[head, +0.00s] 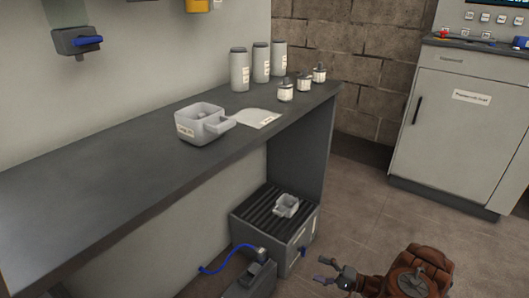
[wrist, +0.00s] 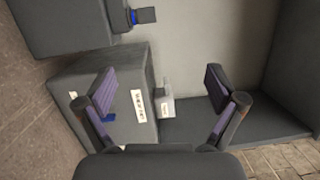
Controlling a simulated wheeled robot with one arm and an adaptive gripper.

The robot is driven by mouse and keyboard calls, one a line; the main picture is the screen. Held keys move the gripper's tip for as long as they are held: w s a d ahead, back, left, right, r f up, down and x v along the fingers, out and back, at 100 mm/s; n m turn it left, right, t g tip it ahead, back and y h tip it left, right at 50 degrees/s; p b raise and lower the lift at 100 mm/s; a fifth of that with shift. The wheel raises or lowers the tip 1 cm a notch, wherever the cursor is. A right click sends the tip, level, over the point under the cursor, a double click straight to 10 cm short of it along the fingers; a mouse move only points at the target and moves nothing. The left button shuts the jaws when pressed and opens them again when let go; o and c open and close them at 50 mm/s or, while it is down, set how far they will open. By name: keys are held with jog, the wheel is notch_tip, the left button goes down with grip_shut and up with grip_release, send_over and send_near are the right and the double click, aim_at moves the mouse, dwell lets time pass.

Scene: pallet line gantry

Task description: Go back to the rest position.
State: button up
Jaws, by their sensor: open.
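My gripper (head: 324,270) is low at the bottom of the head view, over the floor to the right of the grey slatted box (head: 262,240). Its two fingers are spread apart. In the wrist view my gripper (wrist: 160,80) also shows open, with nothing between its fingers. A grey box with a white label (wrist: 137,106) lies beyond the fingers there, and a smaller light grey piece with a label (wrist: 166,104) shows beside it. I cannot see either finger touching anything.
A dark counter (head: 90,185) runs along the wall with a grey bin (head: 190,130), tall canisters (head: 240,72) and small bottles (head: 286,92). A small grey tray (head: 287,205) sits on the slatted box. A cabinet (head: 450,130) stands right. Floor between is clear.

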jog(key=s+a+r+n+g+p, duration=0.2)
jog(key=a+r+g+p, duration=0.15)
jog(key=r, duration=0.75)
jog(key=s+a+r+n+g+p, duration=0.1)
jog(key=s+a+r+g+p, duration=0.3)
jog(key=r, duration=0.6)
jog(key=a+r+n+g+p, duration=0.25)
jog(key=a+r, duration=0.25)
jog(key=r, duration=0.6)
jog(key=s+a+r+n+g+h+p, duration=0.1)
jog(key=s+a+r+h+p, duration=0.15)
jog(key=r, duration=0.35)
jog(key=s+a+r+g+h+p, duration=0.1)
jog(key=s+r+p, duration=0.25)
jog(key=r, duration=0.25)
jog(key=s+d+r+n+h+p, duration=0.1)
jog(key=s+d+r+h+p, duration=0.2)
jog(key=s+r+h+p, duration=0.95)
jog(key=s+d+r+m+t+h+p, duration=0.1)
jog(key=s+d+r+m+t+p, duration=0.1)
jog(key=s+d+r+p, duration=0.6)
jog(key=s+d+r+t, duration=0.1)
jog(key=s+d+r, duration=0.2)
jog(key=s+r, duration=0.4)
jog(key=shift+d+r, duration=0.15)
jog(key=shift+d, duration=0.25)
